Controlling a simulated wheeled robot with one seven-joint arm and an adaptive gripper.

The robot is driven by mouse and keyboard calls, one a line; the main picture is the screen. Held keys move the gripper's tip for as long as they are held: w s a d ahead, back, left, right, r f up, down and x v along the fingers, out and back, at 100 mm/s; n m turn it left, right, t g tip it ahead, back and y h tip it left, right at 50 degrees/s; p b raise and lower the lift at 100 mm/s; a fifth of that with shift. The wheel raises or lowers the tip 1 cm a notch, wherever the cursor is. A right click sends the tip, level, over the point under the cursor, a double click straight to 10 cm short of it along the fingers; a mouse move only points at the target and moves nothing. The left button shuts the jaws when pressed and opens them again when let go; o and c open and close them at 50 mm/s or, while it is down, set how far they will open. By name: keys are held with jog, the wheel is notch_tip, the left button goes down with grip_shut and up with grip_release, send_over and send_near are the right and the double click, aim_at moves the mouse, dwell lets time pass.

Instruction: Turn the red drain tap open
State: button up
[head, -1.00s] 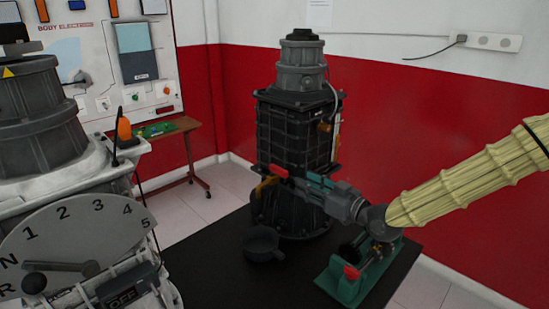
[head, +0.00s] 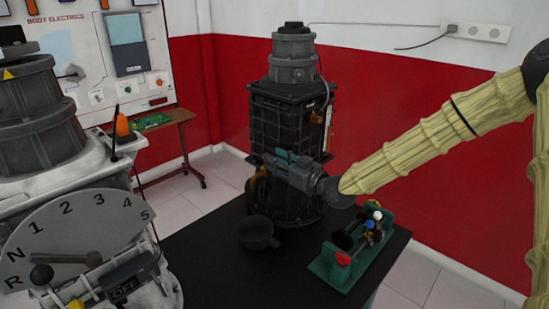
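The dark ribbed engine unit (head: 290,110) stands upright on the black table. My gripper (head: 268,164) reaches in from the right, at the front of its lower body. No red tap shows on the unit now; that spot is behind my gripper. A small yellow-orange part (head: 257,178) shows just below and left of the fingertips. Whether the fingers are apart, or touch or hold anything, cannot be made out. A dark round pan with a handle (head: 258,234) sits on the table below and left of my gripper.
A green stand (head: 326,266) with a red knob (head: 343,258) and several coloured parts stands on the black table (head: 205,260), right of the pan. A grey machine with a numbered dial (head: 80,235) fills the left. A red and white wall is behind.

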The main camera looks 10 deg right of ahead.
jog(key=shift+w+a+f, duration=0.2)
jog(key=shift+w, duration=0.2)
jog(key=shift+w+a+f, duration=0.15)
jog(key=shift+w, duration=0.25)
jog(key=shift+s+r, duration=0.2)
jog(key=shift+w+f, duration=0.1)
grip_shut()
jog(key=shift+a+m+h, duration=0.15)
jog(key=shift+m+h, duration=0.15)
jog(key=shift+w+a+m+g+h+b, duration=0.15)
jog(key=shift+a+m+g+h+b, duration=0.6)
jog(key=shift+m+h, duration=2.75)
jog(key=shift+w+a+m+g+h+b, duration=0.15)
jog(key=shift+a+m+g+h+b, duration=0.6)
jog(key=shift+m+h, duration=2.7)
jog(key=shift+w+a+m+g+h+b, duration=0.3)
jog(key=shift+m+g+h, duration=1.1)
jog(key=shift+h, duration=3.75)
jog(key=shift+s+a+r+m+t, duration=0.2)
jog(key=shift+m+t, duration=0.1)
jog(key=shift+m, duration=0.15)
